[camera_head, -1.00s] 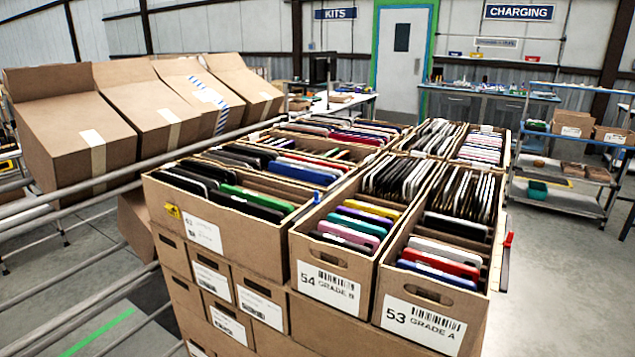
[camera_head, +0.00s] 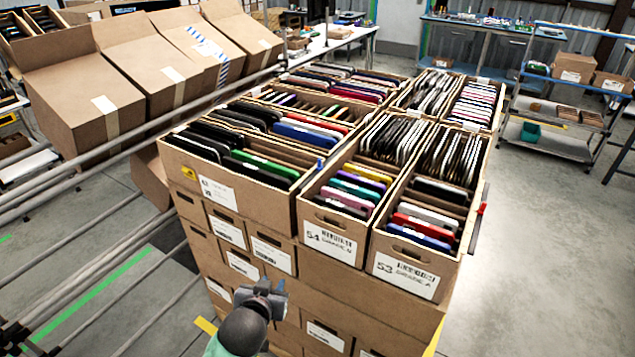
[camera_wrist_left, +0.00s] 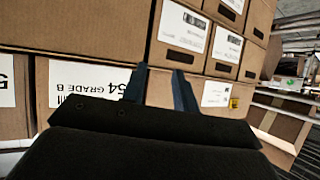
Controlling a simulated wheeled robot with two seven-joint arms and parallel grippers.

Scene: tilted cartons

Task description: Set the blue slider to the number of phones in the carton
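A small blue piece, which looks like the blue slider (camera_head: 320,165), stands at the upper edge between the yellow-stickered carton (camera_head: 236,197) and the carton marked 54 (camera_head: 330,241). Carton 54 holds colored phones (camera_head: 352,188) in front and a dense row of dark and white ones behind. The carton marked 53 (camera_head: 405,277) holds phones the same way. My left gripper (camera_head: 265,287) is low in front of the stacked cartons, below the slider. In the left wrist view its two fingers (camera_wrist_left: 162,88) are apart with nothing between them. My right gripper is not in view.
A red piece (camera_head: 481,208) is on the right side of carton 53. Metal rails (camera_head: 120,150) with tilted cartons (camera_head: 85,110) run along the left. A shelf cart (camera_head: 550,139) stands at the right. The floor (camera_head: 540,270) at right is clear.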

